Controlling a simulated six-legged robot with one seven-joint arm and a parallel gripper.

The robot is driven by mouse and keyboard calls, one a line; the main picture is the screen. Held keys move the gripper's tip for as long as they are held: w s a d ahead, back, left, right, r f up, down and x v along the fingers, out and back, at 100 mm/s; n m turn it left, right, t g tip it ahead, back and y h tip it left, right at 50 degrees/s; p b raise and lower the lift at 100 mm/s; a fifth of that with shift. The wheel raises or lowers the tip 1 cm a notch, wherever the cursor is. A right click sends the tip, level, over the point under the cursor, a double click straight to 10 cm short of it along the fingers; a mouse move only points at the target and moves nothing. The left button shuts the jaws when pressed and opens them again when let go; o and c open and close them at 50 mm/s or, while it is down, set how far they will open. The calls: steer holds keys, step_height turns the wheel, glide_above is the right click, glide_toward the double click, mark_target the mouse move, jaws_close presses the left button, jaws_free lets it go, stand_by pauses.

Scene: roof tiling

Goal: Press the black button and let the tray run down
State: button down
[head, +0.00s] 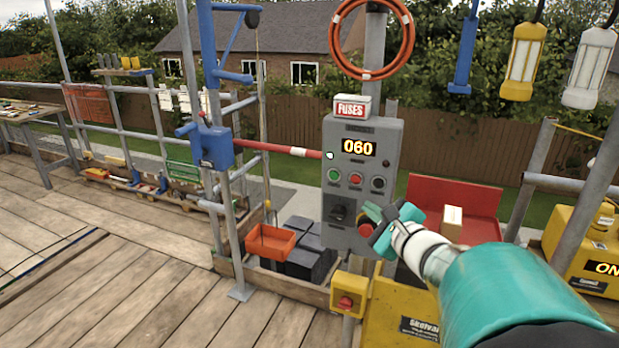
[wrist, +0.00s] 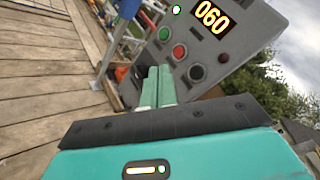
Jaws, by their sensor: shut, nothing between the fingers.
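The grey control box (head: 390,150) stands on a post and its display (head: 358,147) reads 060. Below the display sit a green button (head: 334,175), a red button (head: 356,178) and the black button (head: 378,182) at the right. The black button also shows in the wrist view (wrist: 197,72), right of the fingertips. My gripper (head: 374,218) is in front of the box's lower right part, below the black button. Its fingers (wrist: 158,72) are shut and empty, apparently apart from the button. An orange tray (head: 270,243) hangs low beside the blue hoist frame, near dark blocks.
A yellow box with a red button (head: 346,302) is below. A red-and-white bar (head: 290,151) reaches the box from the left. Open planks (head: 120,270) lie left.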

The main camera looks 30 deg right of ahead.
mark_target(379, 183)
steer(key=shift+w+d, duration=0.85)
steer(key=shift+d, duration=0.25)
steer(key=shift+w+d, duration=0.85)
steer(key=shift+d, duration=0.2)
steer(key=shift+w+d, duration=0.85)
steer(key=shift+d, duration=0.25)
steer(key=shift+w+d, duration=0.1)
steer(key=shift+w+d, duration=0.15)
steer(key=shift+d, duration=0.1)
